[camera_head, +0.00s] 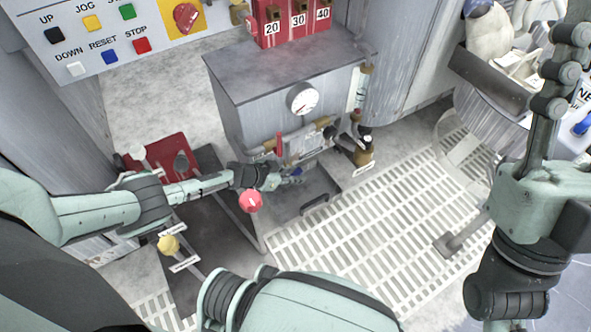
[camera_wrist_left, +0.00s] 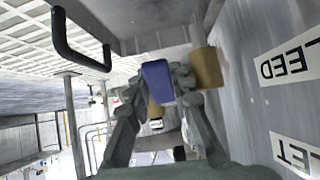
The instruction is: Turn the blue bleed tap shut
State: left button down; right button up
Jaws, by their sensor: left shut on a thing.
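The blue bleed tap handle (camera_wrist_left: 157,82) sits between the fingertips of my left gripper (camera_wrist_left: 158,92) in the left wrist view. The gripper is shut on it. A brass fitting (camera_wrist_left: 207,68) stands beside the handle, near an upside-down label that reads as BLEED (camera_wrist_left: 287,61). In the head view my left gripper (camera_head: 279,180) is low at the front of the grey cabinet, and a little of the blue handle (camera_head: 297,172) shows past its fingers.
The grey cabinet (camera_head: 245,125) carries a pressure gauge (camera_head: 302,98) and pipes. A red round knob (camera_head: 251,201) is close to my left wrist, and a yellow knob (camera_head: 168,244) is lower left. A dark handle (camera_wrist_left: 75,45) stands near the gripper. White floor grating (camera_head: 375,220) lies to the right.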

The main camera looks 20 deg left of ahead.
pick_arm(q)
jog(key=c, duration=1.6)
grip_release()
